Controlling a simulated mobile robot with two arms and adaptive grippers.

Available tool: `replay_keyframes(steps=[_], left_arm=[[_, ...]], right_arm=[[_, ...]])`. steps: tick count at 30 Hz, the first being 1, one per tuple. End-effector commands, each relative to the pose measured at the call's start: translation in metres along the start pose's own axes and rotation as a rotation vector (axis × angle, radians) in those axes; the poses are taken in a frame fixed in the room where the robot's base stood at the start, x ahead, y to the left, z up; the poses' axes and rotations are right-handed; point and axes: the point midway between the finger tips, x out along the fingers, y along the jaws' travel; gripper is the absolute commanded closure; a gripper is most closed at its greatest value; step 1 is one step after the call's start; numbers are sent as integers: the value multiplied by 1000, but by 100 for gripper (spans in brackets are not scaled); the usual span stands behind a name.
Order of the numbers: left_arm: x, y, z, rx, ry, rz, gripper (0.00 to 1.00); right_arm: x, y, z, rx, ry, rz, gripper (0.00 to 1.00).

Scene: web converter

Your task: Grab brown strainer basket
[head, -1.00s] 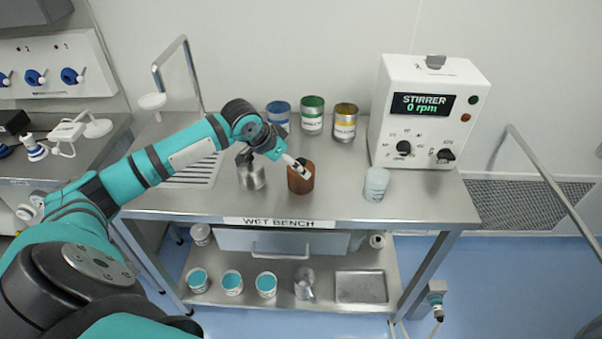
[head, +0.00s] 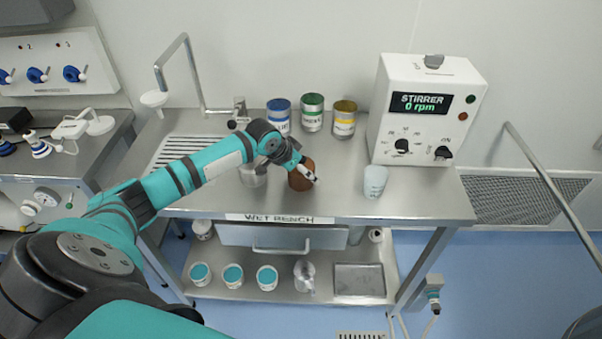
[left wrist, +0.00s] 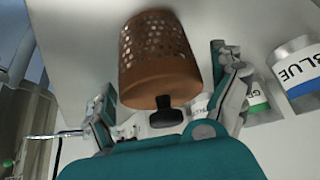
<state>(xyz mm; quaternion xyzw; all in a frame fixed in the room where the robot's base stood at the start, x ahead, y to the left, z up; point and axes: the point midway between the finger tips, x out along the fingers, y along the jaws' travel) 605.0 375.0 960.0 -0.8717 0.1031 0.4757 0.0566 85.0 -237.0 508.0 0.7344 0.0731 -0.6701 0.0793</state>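The brown strainer basket (head: 300,182) stands on the wet bench, partly covered by my left gripper in the head view. In the left wrist view the basket (left wrist: 160,60) is a brown cup with rows of holes, and a black knob-like part (left wrist: 166,111) shows by its near end. My left gripper (head: 306,170) is at the basket. In the left wrist view its fingers (left wrist: 168,85) are spread on either side of the basket, with gaps visible. My right gripper is out of view.
A metal cup (head: 253,175) stands just left of the basket. Blue (head: 279,113), green (head: 312,112) and yellow (head: 344,118) labelled cans stand behind. A white beaker (head: 375,182) and the stirrer box (head: 425,110) are to the right. Bare bench lies between basket and beaker.

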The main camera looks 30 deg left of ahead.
Motion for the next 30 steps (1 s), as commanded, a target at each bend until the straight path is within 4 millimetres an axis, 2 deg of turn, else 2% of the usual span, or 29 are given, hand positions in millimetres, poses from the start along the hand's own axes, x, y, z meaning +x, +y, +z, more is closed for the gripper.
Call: replay_keyframes(steps=[2,12,25,30], left_arm=[[0,0,0,0,0,0,19],[0,0,0,0,-1,0,63],[-1,0,-1,0,1,0,64],[-9,-1,-7,2,3,-1,64]], right_arm=[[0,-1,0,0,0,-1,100],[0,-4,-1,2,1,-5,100],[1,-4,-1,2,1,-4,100],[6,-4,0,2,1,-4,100]])
